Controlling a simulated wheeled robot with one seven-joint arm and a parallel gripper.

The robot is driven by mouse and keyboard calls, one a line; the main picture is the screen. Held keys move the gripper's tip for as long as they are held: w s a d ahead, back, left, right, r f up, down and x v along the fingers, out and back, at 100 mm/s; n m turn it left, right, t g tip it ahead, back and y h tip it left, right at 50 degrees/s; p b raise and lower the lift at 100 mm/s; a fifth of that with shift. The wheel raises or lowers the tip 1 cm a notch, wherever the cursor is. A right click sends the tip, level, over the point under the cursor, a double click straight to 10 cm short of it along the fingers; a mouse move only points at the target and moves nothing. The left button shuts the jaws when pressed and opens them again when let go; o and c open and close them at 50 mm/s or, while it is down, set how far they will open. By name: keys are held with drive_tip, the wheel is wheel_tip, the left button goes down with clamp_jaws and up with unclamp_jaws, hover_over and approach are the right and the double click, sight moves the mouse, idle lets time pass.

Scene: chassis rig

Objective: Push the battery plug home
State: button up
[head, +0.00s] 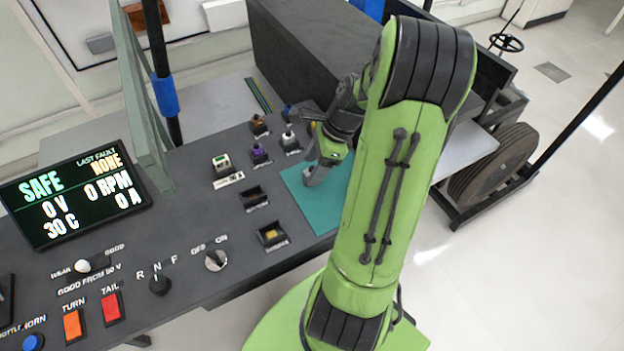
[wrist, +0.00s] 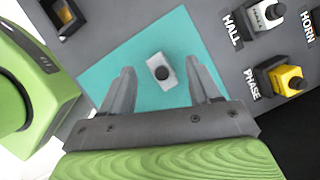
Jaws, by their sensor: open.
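A light grey plug with a round dark top (wrist: 161,72) lies on the teal mat (wrist: 97,62) in the wrist view. I take it for the battery plug, but no label on it can be read. My gripper (wrist: 158,82) is open, with one finger on each side of the plug and visible gaps between. In the head view my gripper (head: 316,174) is low over the teal mat (head: 318,210), and the plug there is hidden by it. An open socket with orange inside (head: 271,236) is left of the mat; its label is too small to read.
Another open socket (head: 254,197) sits behind it. A white plug (head: 221,163) and several others stand in the panel. The wrist view shows a white plug at HALL (wrist: 264,16) and a yellow one at PHASE (wrist: 286,78). A dark box (head: 310,50) stands behind.

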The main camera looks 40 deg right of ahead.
drive_tip(key=shift+x, duration=0.9)
drive_tip(key=shift+r, duration=0.1)
drive_tip(key=shift+c, duration=0.8)
drive_tip(key=shift+d, duration=0.1)
clamp_jaws()
